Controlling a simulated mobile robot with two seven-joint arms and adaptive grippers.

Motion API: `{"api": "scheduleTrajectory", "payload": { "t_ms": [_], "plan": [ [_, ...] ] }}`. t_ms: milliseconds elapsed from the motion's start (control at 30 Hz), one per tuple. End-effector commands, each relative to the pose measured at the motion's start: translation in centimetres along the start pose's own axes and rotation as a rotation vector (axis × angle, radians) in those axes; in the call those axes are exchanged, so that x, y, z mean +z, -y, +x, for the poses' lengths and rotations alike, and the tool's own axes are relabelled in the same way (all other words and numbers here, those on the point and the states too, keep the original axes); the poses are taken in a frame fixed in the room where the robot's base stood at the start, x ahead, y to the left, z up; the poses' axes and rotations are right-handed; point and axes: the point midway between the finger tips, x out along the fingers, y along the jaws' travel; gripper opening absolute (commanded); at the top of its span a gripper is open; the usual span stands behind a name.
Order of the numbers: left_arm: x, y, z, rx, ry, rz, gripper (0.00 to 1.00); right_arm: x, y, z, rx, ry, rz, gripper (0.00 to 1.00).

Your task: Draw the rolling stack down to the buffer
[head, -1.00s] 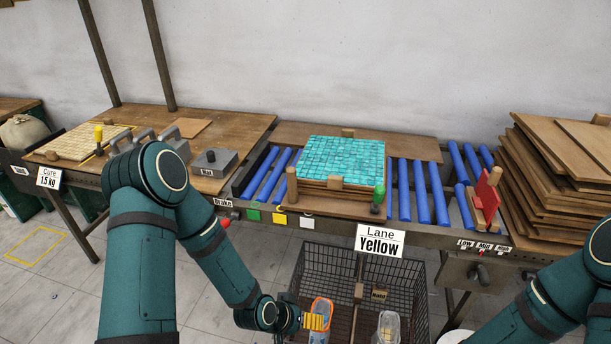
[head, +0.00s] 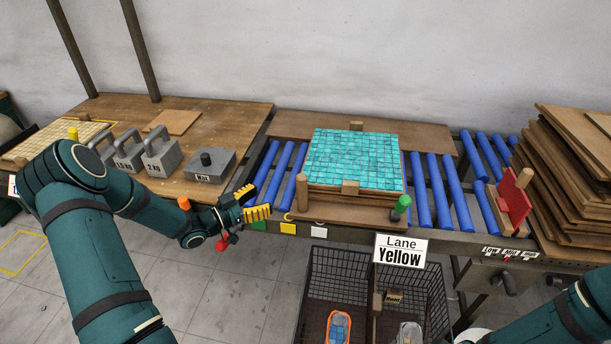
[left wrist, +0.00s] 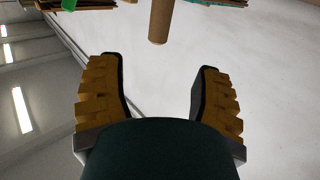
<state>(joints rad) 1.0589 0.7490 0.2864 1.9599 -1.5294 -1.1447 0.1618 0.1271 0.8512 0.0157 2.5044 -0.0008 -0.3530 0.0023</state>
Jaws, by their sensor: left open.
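The stack of teal mosaic sheets (head: 352,160) sits on a wooden carrier (head: 350,212) on blue rollers (head: 433,190). A wooden post (head: 302,192) stands at its front left corner and a green knob (head: 403,203) at its front right. The buffer, a red block (head: 514,200), stands farther right, apart from the stack. My left gripper (head: 255,203) is open and empty, left of the post. In the left wrist view, a wooden post (left wrist: 160,20) shows beyond the open fingers (left wrist: 160,95), untouched. My right gripper is out of view.
A red knob (head: 223,241) sits at the bench edge under my left gripper. Weights (head: 160,155) stand on the left bench. A wire basket (head: 330,270) hangs below the sign "Lane Yellow" (head: 400,251). Boards (head: 570,180) are piled at right. Rollers between stack and buffer are clear.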

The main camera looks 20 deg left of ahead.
Motion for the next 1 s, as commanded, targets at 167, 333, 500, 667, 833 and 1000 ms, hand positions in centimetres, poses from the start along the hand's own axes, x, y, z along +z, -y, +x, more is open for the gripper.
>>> {"api": "scheduleTrajectory", "payload": {
  "t_ms": [167,333,500,667,833,1000],
  "plan": [
    [0.1,-0.1,1.7,0.004,-0.003,0.001,0.65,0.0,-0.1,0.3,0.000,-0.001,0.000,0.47],
    [0.1,-0.1,5.0,0.005,-0.003,0.001,0.65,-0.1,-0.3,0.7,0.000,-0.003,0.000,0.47],
    [0.1,-0.1,8.3,0.004,-0.003,0.000,0.65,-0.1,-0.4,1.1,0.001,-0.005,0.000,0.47],
    [0.1,-0.1,11.1,0.002,-0.002,0.000,0.65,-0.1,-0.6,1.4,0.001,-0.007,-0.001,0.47],
    [0.1,-0.1,12.9,0.001,0.000,0.001,0.65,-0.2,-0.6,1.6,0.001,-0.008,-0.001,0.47],
    [0.0,-0.1,13.7,0.001,0.000,-0.001,0.65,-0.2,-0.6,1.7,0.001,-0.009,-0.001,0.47]
  ]
}}
